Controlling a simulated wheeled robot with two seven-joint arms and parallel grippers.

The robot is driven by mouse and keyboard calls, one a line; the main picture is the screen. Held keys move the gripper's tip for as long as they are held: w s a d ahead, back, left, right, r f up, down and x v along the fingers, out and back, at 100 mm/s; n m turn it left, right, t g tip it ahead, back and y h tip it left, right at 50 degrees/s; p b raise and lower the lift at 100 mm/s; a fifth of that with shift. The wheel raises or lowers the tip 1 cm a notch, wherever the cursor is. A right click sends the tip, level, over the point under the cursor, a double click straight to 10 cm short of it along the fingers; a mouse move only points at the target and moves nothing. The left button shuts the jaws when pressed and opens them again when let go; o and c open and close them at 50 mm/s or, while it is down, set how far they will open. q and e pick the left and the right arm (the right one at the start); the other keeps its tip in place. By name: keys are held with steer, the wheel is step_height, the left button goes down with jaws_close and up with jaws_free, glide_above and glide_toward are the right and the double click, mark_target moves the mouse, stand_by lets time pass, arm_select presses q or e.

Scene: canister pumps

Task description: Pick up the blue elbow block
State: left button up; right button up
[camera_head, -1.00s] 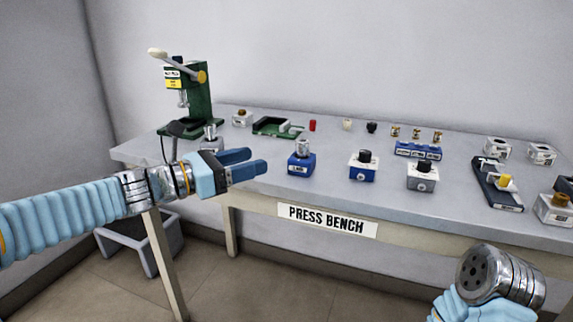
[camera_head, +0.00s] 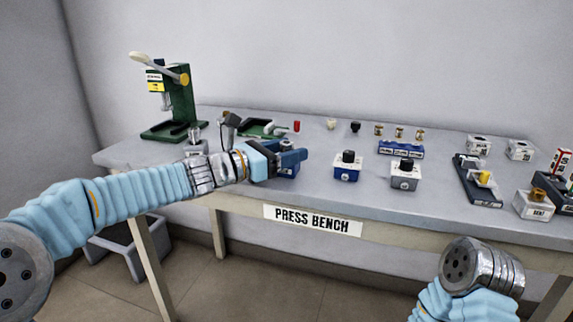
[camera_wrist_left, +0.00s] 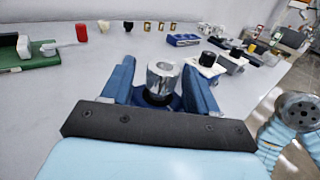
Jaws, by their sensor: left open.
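The blue block with a silver cylinder on top stands upright on the bench at the end of my left arm. In the head view it is mostly hidden behind my left gripper (camera_head: 296,157). In the left wrist view its silver cylinder (camera_wrist_left: 162,78) and part of its dark blue base (camera_wrist_left: 172,104) show between the two blue fingers. My left gripper is open, one finger on each side of the block. Whether the fingers touch it I cannot tell. The label is not readable here. My right arm shows at the lower right, but its gripper does not.
A blue-and-white block (camera_head: 347,171) and a grey block (camera_head: 404,180), both with black knobs, stand to the right. A green press (camera_head: 180,101) stands back left, near a green tray (camera_head: 258,129).

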arm_select(q)
steer(key=shift+c, duration=0.2)
jaws_close()
